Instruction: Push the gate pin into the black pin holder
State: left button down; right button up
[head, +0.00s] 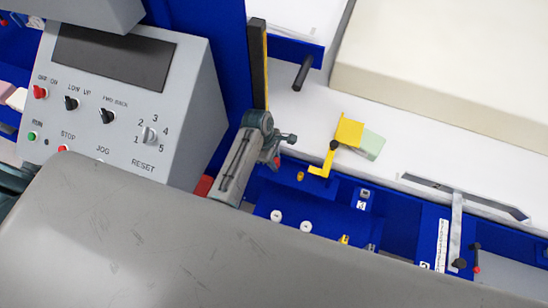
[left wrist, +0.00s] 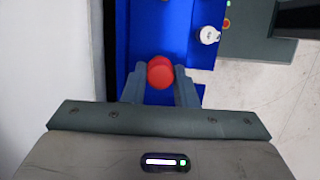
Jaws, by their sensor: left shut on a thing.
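My left gripper (head: 280,147) is above the blue machine bed in the head view, near its back edge. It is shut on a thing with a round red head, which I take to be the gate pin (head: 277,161). In the left wrist view the red head of the gate pin (left wrist: 160,72) sits between the two fingers; its shaft is hidden. A black cylinder (head: 303,73) sticks out from a blue plate behind the gripper; I cannot tell whether it is the black pin holder. My right gripper is not in view.
A grey control panel (head: 110,90) with knobs stands at the left. A yellow bracket (head: 347,132) with a pale green block (head: 372,145) is right of the gripper. A big cream block (head: 450,60) lies at the upper right. A slotted metal bar (head: 465,196) is at the right.

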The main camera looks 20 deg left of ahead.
aim_at(278, 161)
pick_arm(q)
jog(key=shift+f, duration=0.45)
jog(key=c, duration=1.1)
grip_release()
jog(key=shift+d+v, duration=0.25)
jog(key=shift+v, duration=0.7)
jog(key=shift+d+v, duration=0.25)
jog(key=shift+v, duration=0.75)
jog(key=shift+d+v, duration=0.25)
jog(key=shift+v, duration=0.7)
jog(key=shift+r, duration=0.2)
